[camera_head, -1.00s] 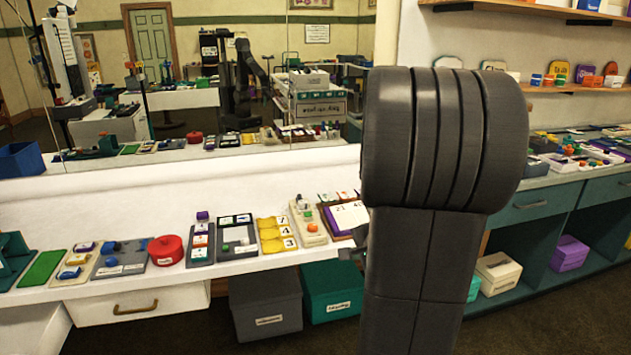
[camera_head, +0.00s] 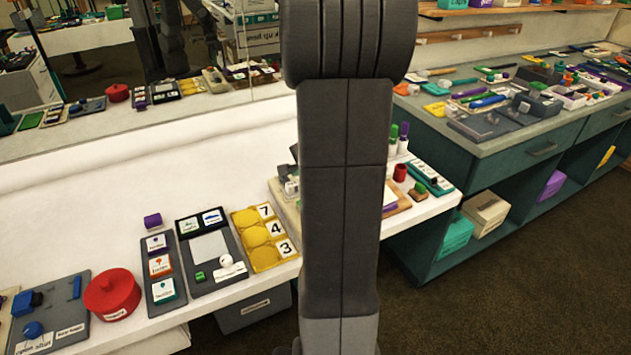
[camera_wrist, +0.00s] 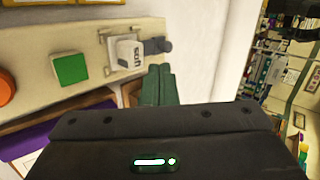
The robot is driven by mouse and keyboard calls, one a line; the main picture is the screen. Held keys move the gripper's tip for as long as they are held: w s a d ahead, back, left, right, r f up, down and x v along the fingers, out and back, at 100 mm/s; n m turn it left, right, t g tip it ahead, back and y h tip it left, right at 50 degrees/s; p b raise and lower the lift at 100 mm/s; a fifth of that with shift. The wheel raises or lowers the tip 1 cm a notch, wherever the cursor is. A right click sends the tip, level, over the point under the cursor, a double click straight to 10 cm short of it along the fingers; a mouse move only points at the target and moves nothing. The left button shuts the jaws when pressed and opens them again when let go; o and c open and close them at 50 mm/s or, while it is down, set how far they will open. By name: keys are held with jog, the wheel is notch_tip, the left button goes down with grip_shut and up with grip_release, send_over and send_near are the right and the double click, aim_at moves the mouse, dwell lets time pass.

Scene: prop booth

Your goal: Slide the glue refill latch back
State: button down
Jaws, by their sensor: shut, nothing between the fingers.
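A beige board (camera_wrist: 92,75) in the wrist view carries a white block (camera_wrist: 126,55) with a small dark-lettered label. A dark grey knob or bolt (camera_wrist: 160,46) sticks out on the block's right side and looks like the latch. The words "glue refill" cannot be read, so I cannot confirm it. My gripper (camera_wrist: 161,72) is shut and empty, its fingertips close below the knob in the picture. I cannot tell whether they touch. In the head view my arm hides my gripper and most of this board; only its left part (camera_head: 287,188) shows.
A green square button (camera_wrist: 70,69) and an orange round button (camera_wrist: 5,91) are on the same board. A yellow number board (camera_head: 263,238), a grey panel (camera_head: 212,248) and a red round tin (camera_head: 111,293) stand left along the white counter (camera_head: 75,225). A mirror wall is behind.

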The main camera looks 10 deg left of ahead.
aim_at(287, 180)
jog(key=shift+x, duration=2.75)
jog(key=shift+w+a+r, duration=0.1)
jog(key=shift+w+a, duration=0.55)
jog(key=shift+w, duration=0.2)
jog(key=shift+r, duration=0.15)
